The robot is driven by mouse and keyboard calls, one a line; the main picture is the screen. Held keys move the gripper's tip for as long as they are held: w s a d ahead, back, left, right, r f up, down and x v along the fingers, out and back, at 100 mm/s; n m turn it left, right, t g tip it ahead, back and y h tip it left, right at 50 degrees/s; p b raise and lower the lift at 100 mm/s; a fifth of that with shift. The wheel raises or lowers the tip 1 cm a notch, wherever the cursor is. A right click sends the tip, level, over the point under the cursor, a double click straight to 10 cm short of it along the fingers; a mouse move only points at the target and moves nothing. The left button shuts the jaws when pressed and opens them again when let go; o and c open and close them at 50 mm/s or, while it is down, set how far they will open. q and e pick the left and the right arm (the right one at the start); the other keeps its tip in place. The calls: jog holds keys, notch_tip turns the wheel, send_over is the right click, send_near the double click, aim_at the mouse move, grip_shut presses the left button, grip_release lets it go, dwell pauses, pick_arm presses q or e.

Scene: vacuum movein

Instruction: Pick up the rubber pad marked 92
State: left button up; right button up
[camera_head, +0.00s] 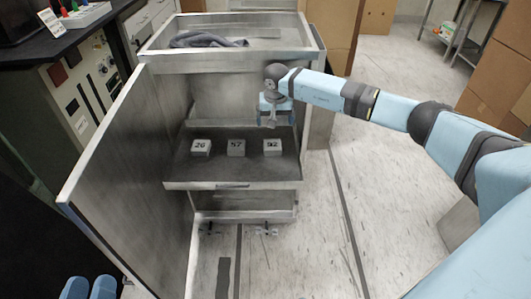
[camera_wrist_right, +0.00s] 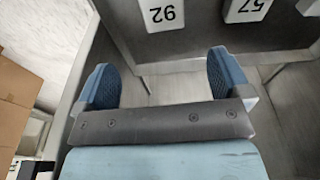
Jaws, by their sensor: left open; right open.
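The rubber pad marked 92 (camera_head: 272,147) is a small pale block at the right end of a row of three on a pulled-out shelf (camera_head: 232,185). It also shows upside down at the top edge of the right wrist view (camera_wrist_right: 165,14). My right gripper (camera_head: 272,117) hangs over the shelf near this pad, apart from it. In the right wrist view its two blue fingers (camera_wrist_right: 162,76) are spread with nothing between them. My left gripper (camera_head: 90,288) is at the bottom left corner of the head view, its two blue fingertips apart and empty.
Pads marked 57 (camera_head: 236,147) and 26 (camera_head: 201,147) sit left of pad 92. The cabinet door (camera_head: 135,165) stands open on the left. A grey cloth or hose (camera_head: 205,40) lies in the cabinet's top. Cardboard boxes (camera_head: 505,75) stand at right. The floor (camera_head: 350,200) right of the cabinet is clear.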

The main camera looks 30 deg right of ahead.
aim_at(273, 144)
jog(key=f, duration=0.2)
jog(key=f+b, duration=0.1)
jog(key=f, duration=0.2)
jog(key=w+f+b, duration=0.1)
jog(key=f, duration=0.2)
jog(key=shift+d+f, duration=0.1)
jog(key=shift+d, duration=0.05)
jog(key=f+b, duration=0.2)
jog(key=f, duration=0.1)
jog(key=f+b, duration=0.1)
jog(key=shift+w+f, duration=0.25)
jog(key=shift+w, duration=0.1)
jog(key=shift+f, duration=0.1)
pick_arm(q)
notch_tip(273, 144, down, 6)
jog(key=m+g, duration=0.1)
jog(key=g, duration=0.1)
jog(key=shift+w, duration=0.25)
jog(key=shift+d+f, duration=0.1)
jog(key=shift+f, duration=0.05)
pick_arm(e)
jog(key=c, duration=1)
